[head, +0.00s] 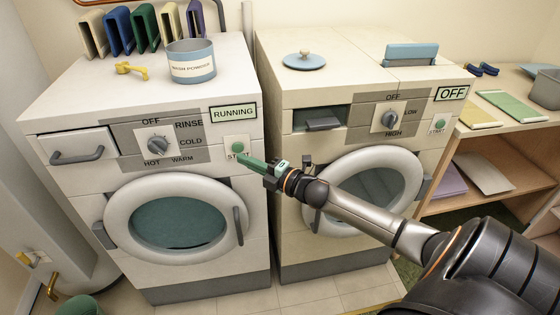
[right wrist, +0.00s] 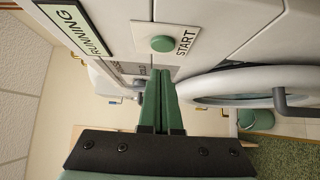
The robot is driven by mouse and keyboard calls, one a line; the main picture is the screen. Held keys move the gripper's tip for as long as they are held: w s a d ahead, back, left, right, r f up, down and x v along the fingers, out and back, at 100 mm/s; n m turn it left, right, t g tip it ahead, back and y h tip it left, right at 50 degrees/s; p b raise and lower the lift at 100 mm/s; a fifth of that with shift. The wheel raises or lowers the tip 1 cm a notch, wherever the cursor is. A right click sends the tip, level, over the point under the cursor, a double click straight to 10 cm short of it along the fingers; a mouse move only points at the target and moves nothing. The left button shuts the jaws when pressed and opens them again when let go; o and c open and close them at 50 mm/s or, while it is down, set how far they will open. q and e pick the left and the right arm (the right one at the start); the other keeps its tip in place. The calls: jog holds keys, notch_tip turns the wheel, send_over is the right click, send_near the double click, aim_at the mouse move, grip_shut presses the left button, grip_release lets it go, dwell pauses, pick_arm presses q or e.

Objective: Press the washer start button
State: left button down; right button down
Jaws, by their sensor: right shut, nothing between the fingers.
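The washer (head: 80,185) is the left machine in the head view, with its round door closed. Its sign (head: 234,112) reads RUNNING. The green start button (head: 238,146) sits on a white plate marked START below the sign. In the right wrist view the button (right wrist: 162,44) shows whole and uncovered. My right gripper (head: 243,157) is shut and empty, its green fingertips just below the button in the head view. In the wrist view the fingertips (right wrist: 163,72) are just short of the button plate; a small gap seems to lie between them and the button. My left gripper is not in view.
The dryer (head: 350,95) at right has a sign (head: 451,93) reading OFF and its own start button (head: 439,124). A washing powder tub (head: 191,62), a yellow tap-like piece (head: 131,70) and several coloured upright holders stand on the washer. A wooden shelf (head: 500,150) stands right.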

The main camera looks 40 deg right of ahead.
jog(key=v, duration=1)
jog(key=shift+a+f, duration=0.1)
jog(key=shift+a, duration=0.05)
jog(key=s+a+f+m+g+h+p, duration=0.1)
jog(key=s+a+f+m+g, duration=0.1)
jog(key=s+a+f+m, duration=0.35)
jog(key=s+a+f+m+g+h+p, duration=0.1)
jog(key=s+a+f+m+g+h, duration=0.2)
jog(key=f+m, duration=0.4)
jog(key=s+a+f+m+g+y+p, duration=0.1)
jog(key=s+a+f+m+g+y, duration=0.1)
jog(key=s+a+f+m, duration=0.4)
jog(key=s+a+f+g, duration=0.1)
jog(key=s+a, duration=0.2)
jog(key=a, duration=0.4)
jog(key=shift+s, duration=0.25)
jog(key=shift+f+p, duration=0.1)
jog(key=shift+p, duration=0.2)
dwell(3.7)
